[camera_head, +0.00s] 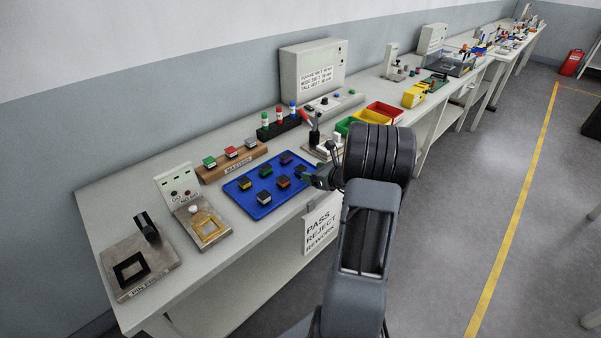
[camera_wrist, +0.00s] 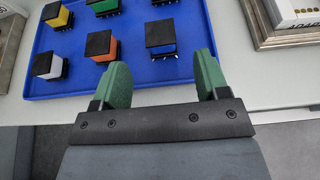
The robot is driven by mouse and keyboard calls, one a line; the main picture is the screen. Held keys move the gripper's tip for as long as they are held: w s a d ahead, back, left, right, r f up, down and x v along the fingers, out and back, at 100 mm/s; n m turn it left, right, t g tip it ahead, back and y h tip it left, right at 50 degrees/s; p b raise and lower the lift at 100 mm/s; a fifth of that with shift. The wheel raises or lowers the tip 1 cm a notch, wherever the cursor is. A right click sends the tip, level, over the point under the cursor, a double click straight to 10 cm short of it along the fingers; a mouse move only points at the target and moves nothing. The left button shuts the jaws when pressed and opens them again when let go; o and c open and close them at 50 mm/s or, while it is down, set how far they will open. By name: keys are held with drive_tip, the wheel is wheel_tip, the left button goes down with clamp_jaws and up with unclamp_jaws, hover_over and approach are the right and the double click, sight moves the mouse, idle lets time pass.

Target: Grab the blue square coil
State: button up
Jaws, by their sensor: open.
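The blue square coil (camera_wrist: 162,50) has a black square top and a blue side. It stands on the blue tray (camera_wrist: 130,80), in the row nearest my gripper, at the right end in the wrist view. My gripper (camera_wrist: 162,72) is open, with its green fingers apart and empty. The coil lies just beyond the fingertips, roughly in line with the gap between them. In the head view my gripper (camera_head: 308,177) is at the right side of the tray (camera_head: 240,200), and the coil there is dark and hard to make out beside it.
Several other black-topped coils share the tray, including an orange one (camera_wrist: 101,46) and a white one (camera_wrist: 47,66) in the same row. A metal-edged fixture (camera_wrist: 285,25) stands right of the tray. Red and yellow bins (camera_head: 385,112) stand farther along the bench.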

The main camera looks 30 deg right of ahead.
sight(304, 170)
drive_tip(key=shift+p+x, duration=0.4)
drive_tip(key=shift+x, duration=2.15)
drive_tip(key=shift+f, duration=0.1)
drive_tip(key=shift+c, duration=0.3)
drive_tip(key=c, duration=1)
drive_tip(key=shift+o, duration=0.2)
